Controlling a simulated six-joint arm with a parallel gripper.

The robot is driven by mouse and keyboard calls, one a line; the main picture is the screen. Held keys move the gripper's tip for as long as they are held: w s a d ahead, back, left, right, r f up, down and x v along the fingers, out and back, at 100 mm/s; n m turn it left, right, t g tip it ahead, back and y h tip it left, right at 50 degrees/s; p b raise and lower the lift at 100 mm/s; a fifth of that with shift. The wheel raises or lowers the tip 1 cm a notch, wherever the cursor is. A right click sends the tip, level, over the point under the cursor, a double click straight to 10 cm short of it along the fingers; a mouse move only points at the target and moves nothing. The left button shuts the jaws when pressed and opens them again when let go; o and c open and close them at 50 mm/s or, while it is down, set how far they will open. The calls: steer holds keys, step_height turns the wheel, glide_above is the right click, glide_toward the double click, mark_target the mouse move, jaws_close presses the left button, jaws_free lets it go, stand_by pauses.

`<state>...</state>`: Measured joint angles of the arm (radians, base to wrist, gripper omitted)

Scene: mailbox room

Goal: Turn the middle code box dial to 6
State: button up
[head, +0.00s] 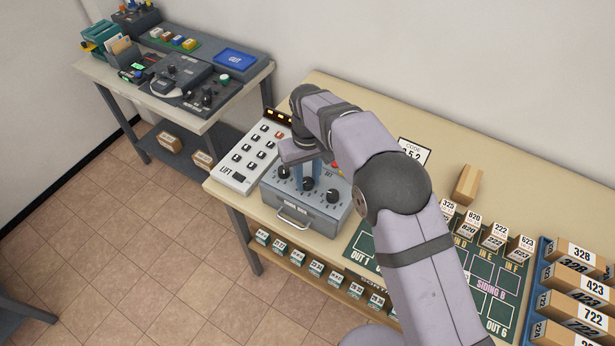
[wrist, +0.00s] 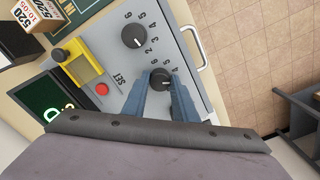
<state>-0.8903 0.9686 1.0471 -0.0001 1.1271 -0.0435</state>
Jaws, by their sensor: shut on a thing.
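The code box (head: 286,206) is a grey case with a front handle and a row of black dials on its sloped top. My gripper (head: 309,177) points down onto it, its blue fingers at the middle dial (head: 308,184). In the wrist view the fingers (wrist: 160,82) are shut on the middle dial (wrist: 160,76), one on each side. Its pointer is too small to read surely, and the fingers cover part of its number scale. The right dial (head: 332,196) is free and also shows in the wrist view (wrist: 133,36). The left dial (head: 284,172) is beside the fingers.
A yellow lever (wrist: 84,66) and a red SET button (wrist: 101,89) are on the box's back part. A code card (head: 414,151) stands behind, partly hidden by my arm. A white LIFT panel (head: 240,172) stands to the left; a carton (head: 467,184) lies to the right.

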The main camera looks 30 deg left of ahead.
steer(key=n, duration=0.4)
steer(key=shift+r+n, duration=0.1)
steer(key=shift+n, duration=0.2)
steer(key=n, duration=0.5)
steer(key=shift+a, duration=0.1)
steer(key=n, duration=0.5)
steer(key=shift+n, duration=3)
steer(key=o, duration=1.1)
